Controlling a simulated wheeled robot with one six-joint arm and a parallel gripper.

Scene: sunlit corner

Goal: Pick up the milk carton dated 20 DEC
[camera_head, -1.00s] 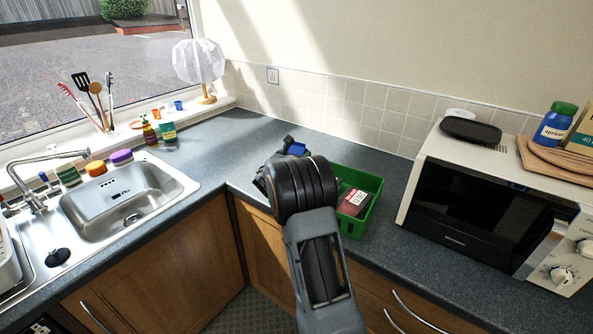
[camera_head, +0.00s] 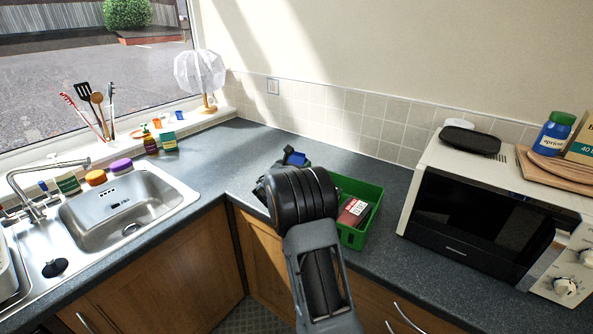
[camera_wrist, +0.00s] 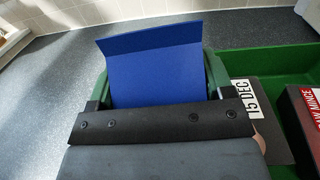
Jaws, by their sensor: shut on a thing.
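A blue carton-like thing with a raised, folded top (camera_wrist: 155,70) is between the fingers of my gripper (camera_wrist: 158,92) in the wrist view. The gripper is shut on it. No date shows on the blue faces in view, and its lower part is hidden by the dark gripper body. In the head view a bit of the blue thing (camera_head: 294,157) shows behind my black wrist, which hides most of the gripper. It is just left of the green crate.
The green crate (camera_head: 374,188) holds a dark pack labelled RAW MINCE (camera_wrist: 304,118) and a grey thing labelled 15 DEC (camera_wrist: 266,120). A microwave (camera_head: 470,215) stands right of it. The sink (camera_head: 125,205) is left. Worktop behind the blue thing is clear.

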